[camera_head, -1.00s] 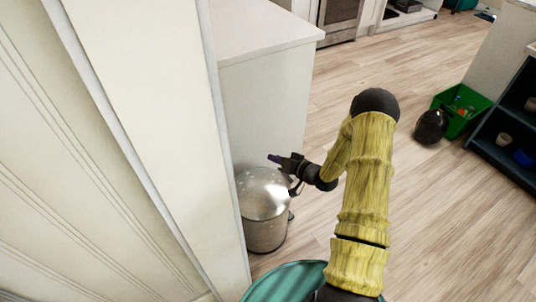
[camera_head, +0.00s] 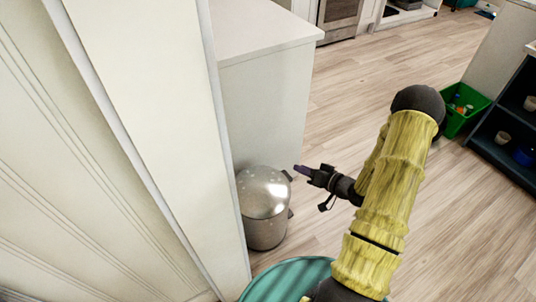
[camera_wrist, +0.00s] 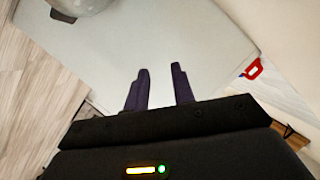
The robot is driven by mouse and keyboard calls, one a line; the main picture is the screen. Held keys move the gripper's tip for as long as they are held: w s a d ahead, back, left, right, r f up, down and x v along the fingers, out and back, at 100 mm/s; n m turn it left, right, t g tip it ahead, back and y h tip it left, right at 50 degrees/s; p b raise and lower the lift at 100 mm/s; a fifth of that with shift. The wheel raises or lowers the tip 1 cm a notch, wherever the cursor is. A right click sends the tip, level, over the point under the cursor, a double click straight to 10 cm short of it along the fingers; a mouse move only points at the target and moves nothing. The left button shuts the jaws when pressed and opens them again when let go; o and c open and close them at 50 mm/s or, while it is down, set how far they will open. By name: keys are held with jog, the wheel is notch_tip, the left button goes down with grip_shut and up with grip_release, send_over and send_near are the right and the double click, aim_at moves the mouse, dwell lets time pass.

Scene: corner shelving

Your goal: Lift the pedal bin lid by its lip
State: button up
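The metal pedal bin (camera_head: 266,232) stands on the floor against the white cabinet end, with its domed lid (camera_head: 262,190) down. A small dark tab (camera_head: 287,175) shows at the lid's right rear edge, and another dark part (camera_head: 291,213) lower on the right side. My gripper (camera_head: 297,169) is just right of the bin, apart from it and pointing left. In the wrist view its two purple fingers (camera_wrist: 160,68) are apart with nothing between them. Part of the bin (camera_wrist: 92,4) shows at that view's top left, with a dark tab (camera_wrist: 62,15).
The white cabinet (camera_head: 262,105) stands directly behind the bin. A tall cream panel (camera_head: 150,110) is close on the left. A green crate (camera_head: 467,106) and dark shelving (camera_head: 505,130) are at the right. A red item (camera_wrist: 255,68) shows in the wrist view. Wooden floor (camera_head: 350,95) is open between.

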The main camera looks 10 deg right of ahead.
jog(key=c, duration=0.3)
jog(key=shift+w+a+r+n+g+h, duration=0.1)
jog(key=shift+w+r+n+g+h, duration=0.2)
jog(key=shift+w+r+g+h, duration=0.15)
grip_shut()
notch_tip(320, 180, up, 8)
jog(key=s+a+n+g+h, duration=0.1)
jog(key=s+g+h, duration=0.1)
jog(key=g+h, duration=0.3)
jog(key=s+a+r+g+h, duration=0.1)
jog(key=s+a+r, duration=0.3)
jog(key=s, duration=0.3)
jog(key=s+a+r+g+h, duration=0.1)
jog(key=s+a+r, duration=0.3)
jog(key=s, duration=0.4)
jog(key=shift+a+r+g, duration=0.2)
jog(key=shift+r+g, duration=0.1)
jog(key=shift+g, duration=0.45)
jog(key=shift+w, duration=0.15)
